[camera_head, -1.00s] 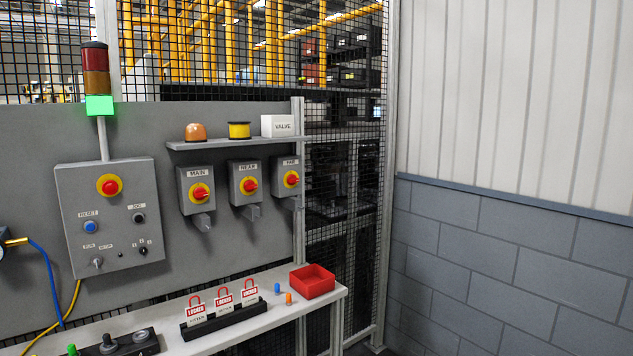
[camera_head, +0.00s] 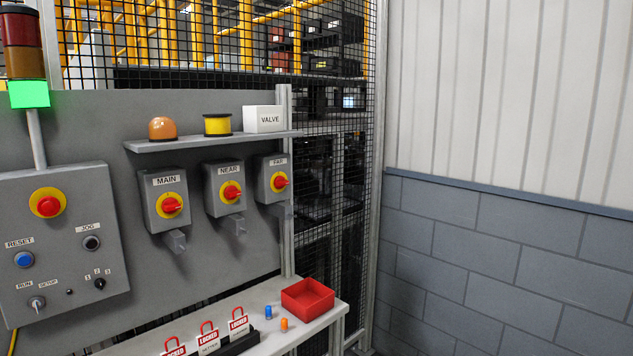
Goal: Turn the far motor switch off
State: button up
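The far motor switch (camera_head: 273,180) is a grey box labelled FAR with a red knob on a yellow disc. It is the rightmost of three like boxes on the grey panel, below the shelf. The red handle (camera_head: 280,181) looks about level, pointing right. The near switch (camera_head: 224,188) and the main switch (camera_head: 164,199) stand to its left, with similar red handles. My gripper is not in view.
A shelf (camera_head: 213,143) above the switches holds an orange dome, a yellow spool and a white VALVE box (camera_head: 264,119). Below, a bench holds a red tray (camera_head: 307,299), small blue and orange pieces and red LOCKED tags (camera_head: 208,336). A control box (camera_head: 62,240) is at left. Mesh fence and wall stand right.

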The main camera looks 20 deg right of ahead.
aim_at(280, 182)
jog(key=z, duration=0.2)
jog(key=i, duration=0.8)
jog(key=u, duration=0.45)
jog(key=i, duration=0.65)
jog(key=u, duration=0.5)
